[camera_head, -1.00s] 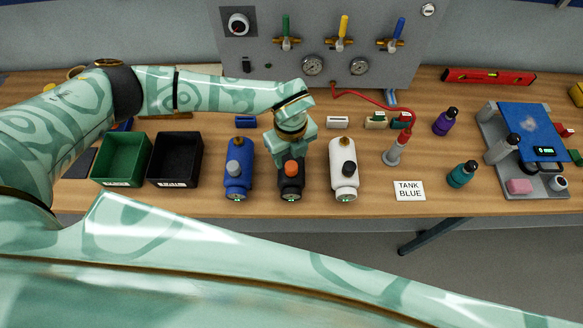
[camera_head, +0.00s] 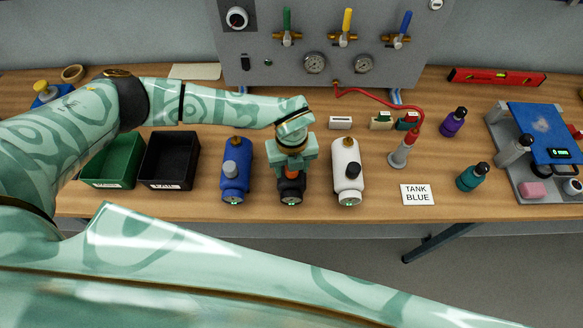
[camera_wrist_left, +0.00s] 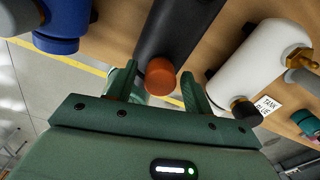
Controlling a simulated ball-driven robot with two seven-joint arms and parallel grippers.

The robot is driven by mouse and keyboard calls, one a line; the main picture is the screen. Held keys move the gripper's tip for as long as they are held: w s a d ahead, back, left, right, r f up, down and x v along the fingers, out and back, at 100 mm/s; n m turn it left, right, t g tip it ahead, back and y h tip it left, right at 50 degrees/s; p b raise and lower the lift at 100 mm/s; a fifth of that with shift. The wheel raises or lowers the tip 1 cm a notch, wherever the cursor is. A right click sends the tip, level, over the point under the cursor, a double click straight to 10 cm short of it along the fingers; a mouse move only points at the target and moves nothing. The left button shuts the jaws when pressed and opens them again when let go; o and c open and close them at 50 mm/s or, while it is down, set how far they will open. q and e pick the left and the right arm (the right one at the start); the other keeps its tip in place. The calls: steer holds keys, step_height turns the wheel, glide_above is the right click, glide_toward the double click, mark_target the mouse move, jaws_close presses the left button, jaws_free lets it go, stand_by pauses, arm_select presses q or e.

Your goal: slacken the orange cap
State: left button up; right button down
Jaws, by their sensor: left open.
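The orange cap (camera_head: 292,172) sits on the black tank (camera_head: 291,190), which lies on the bench between a blue tank and a white tank. In the left wrist view the orange cap (camera_wrist_left: 160,76) shows as a round knob on the black tank (camera_wrist_left: 175,35). My left gripper (camera_head: 291,170) is over the black tank, and its body hides part of it. In the left wrist view the left gripper (camera_wrist_left: 158,90) is open, with one finger on each side of the cap and visible gaps. My right gripper is not in view.
A green bin (camera_head: 112,183) and black bin (camera_head: 168,184) are at left. A TANK BLUE sign (camera_head: 417,195) and a red-hosed grey nozzle (camera_head: 401,153) are at right.

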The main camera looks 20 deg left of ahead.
arm_select(q)
steer(key=m, duration=0.4)
steer(key=shift+m, duration=0.4)
steer(key=c, duration=0.9)
steer(key=shift+n+p, duration=0.5)
steer(key=shift+n, duration=1.5)
steer(key=shift+c, duration=0.2)
steer(key=n+p, duration=0.2)
steer(key=n, duration=0.1)
steer(key=shift+n, duration=0.5)
